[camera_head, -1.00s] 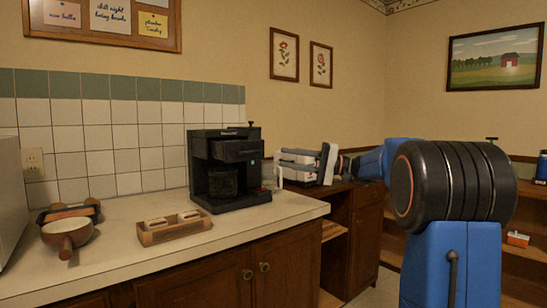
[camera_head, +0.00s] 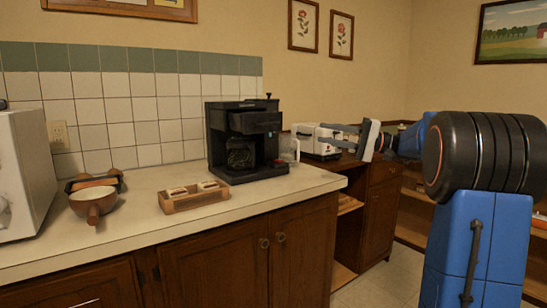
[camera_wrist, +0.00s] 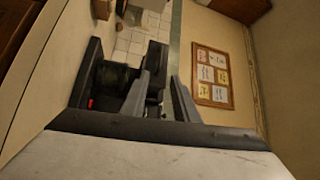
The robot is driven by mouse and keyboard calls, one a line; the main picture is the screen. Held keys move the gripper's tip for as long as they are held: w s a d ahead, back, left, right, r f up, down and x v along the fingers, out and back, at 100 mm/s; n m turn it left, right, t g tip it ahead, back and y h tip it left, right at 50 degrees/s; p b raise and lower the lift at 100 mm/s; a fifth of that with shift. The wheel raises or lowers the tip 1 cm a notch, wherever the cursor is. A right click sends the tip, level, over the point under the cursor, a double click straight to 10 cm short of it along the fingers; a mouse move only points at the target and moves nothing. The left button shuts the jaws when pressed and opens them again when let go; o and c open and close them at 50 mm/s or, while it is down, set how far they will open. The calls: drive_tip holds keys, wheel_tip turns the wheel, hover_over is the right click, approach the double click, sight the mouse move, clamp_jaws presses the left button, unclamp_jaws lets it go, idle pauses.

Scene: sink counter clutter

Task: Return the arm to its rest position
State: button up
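My gripper (camera_head: 338,135) is at the end of my blue arm, to the right of the black coffee maker in the head view. Its two grey fingers point left and stand apart with nothing visible between them. In the wrist view the fingers (camera_wrist: 160,97) are also spread and empty. The arm is stretched out at about the height of the coffee maker, in front of a white toaster-like appliance.
The black coffee maker (camera_head: 245,140) holds a glass carafe and shows beyond the fingers in the wrist view (camera_wrist: 92,85). A wooden tray (camera_head: 193,199), a brown pan (camera_head: 93,202) and a white microwave-like box (camera_head: 25,175) are on the counter (camera_head: 130,237). The front counter strip is clear.

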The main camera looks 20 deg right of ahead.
drive_tip(key=s+a+f+g+h, duration=0.4)
drive_tip(key=s+a+f+h, duration=0.3)
drive_tip(key=s+a+f, duration=1)
drive_tip(key=s+d+f+n+h, duration=0.1)
drive_tip(key=s+f+h, duration=0.4)
drive_tip(key=s+f, duration=0.4)
drive_tip(key=s+d+f+n+h, duration=0.2)
drive_tip(key=s+f+h, duration=0.3)
drive_tip(key=s+f, duration=0.4)
drive_tip(key=s, duration=0.3)
drive_tip(key=shift+f+n+h, duration=0.3)
drive_tip(key=shift+f, duration=0.1)
